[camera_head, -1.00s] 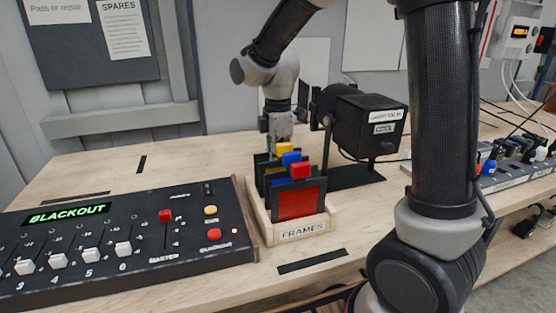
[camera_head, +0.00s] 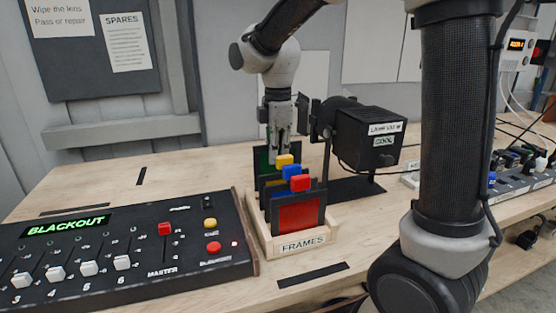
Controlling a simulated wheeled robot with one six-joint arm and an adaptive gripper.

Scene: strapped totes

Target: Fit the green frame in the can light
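The green frame (camera_head: 262,159) is at the back of the wooden rack, a dark plate with a green panel partly hidden by the other frames and my gripper. It stands higher than the frames in front of it. My gripper (camera_head: 280,151) points down behind the yellow tab and appears shut on the green frame's top; the tab itself is hidden. The can light (camera_head: 369,137) is a black housing to the right of the rack, on a stand, with a label reading COOL. Its front end faces left, towards my gripper.
The rack (camera_head: 303,244) marked FRAMES also holds yellow (camera_head: 284,160), blue (camera_head: 293,172) and red (camera_head: 299,213) frames. A lighting console (camera_head: 125,245) reading BLACKOUT lies at left. A power strip with plugs (camera_head: 515,180) is at right.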

